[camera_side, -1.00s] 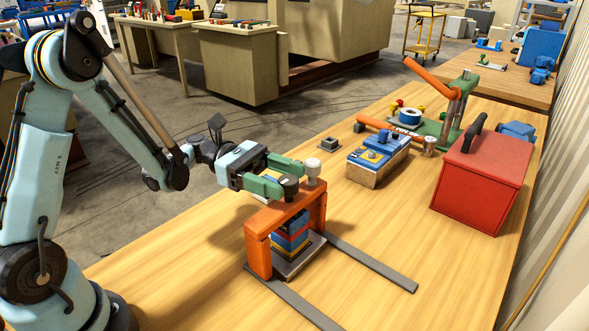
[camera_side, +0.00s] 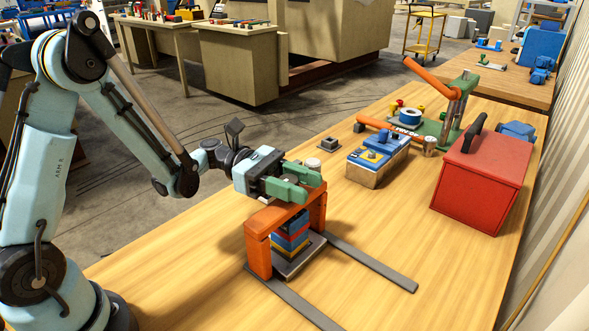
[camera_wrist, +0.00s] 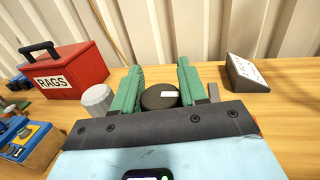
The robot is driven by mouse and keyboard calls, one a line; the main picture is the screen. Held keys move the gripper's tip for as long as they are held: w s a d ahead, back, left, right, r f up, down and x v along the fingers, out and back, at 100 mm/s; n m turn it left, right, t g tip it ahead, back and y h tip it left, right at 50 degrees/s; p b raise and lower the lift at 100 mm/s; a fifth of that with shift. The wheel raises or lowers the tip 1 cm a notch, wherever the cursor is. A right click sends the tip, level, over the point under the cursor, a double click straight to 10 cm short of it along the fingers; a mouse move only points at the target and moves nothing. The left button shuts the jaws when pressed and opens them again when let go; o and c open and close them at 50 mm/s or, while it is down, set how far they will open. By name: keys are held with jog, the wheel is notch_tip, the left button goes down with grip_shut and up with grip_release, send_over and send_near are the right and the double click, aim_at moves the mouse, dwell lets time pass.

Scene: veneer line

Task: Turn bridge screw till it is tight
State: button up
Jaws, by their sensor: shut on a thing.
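The orange press bridge (camera_side: 258,255) stands on the bench over a stack of blue, red and yellow blocks (camera_side: 290,238). In the wrist view the bridge screw's dark round head (camera_wrist: 160,97) is between the two green fingers of my gripper (camera_wrist: 153,88). My gripper (camera_side: 298,183) is shut on it above the bridge's top beam. In the side view the fingers hide the screw head. A pale grey knob (camera_wrist: 97,99) stands just left of the fingers in the wrist view; only its top (camera_side: 312,163) shows in the side view.
Two grey rails (camera_side: 372,263) reach out from the bridge's foot. A red RAGS box (camera_side: 481,180) stands to the right. A blue-topped box (camera_side: 378,160) and an orange-green clamp tool (camera_side: 437,127) lie behind. The front bench is clear.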

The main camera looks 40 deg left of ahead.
aim_at(285, 176)
jog(key=shift+s+m+g, duration=0.2)
jog(key=shift+m+g, duration=0.95)
jog(key=shift+g, duration=0.65)
jog(key=shift+s+m+g, duration=0.2)
jog(key=shift+m+g, duration=0.95)
jog(key=shift+g, duration=0.65)
jog(key=o, duration=1)
jog(key=shift+c, duration=0.2)
jog(key=shift+w+a+r, duration=0.2)
jog(key=shift+a, duration=0.55)
jog(key=shift+w+a+r, duration=0.15)
jog(key=shift+a+r, duration=0.05)
jog(key=shift+a, duration=0.55)
jog(key=shift+r, duration=3.05)
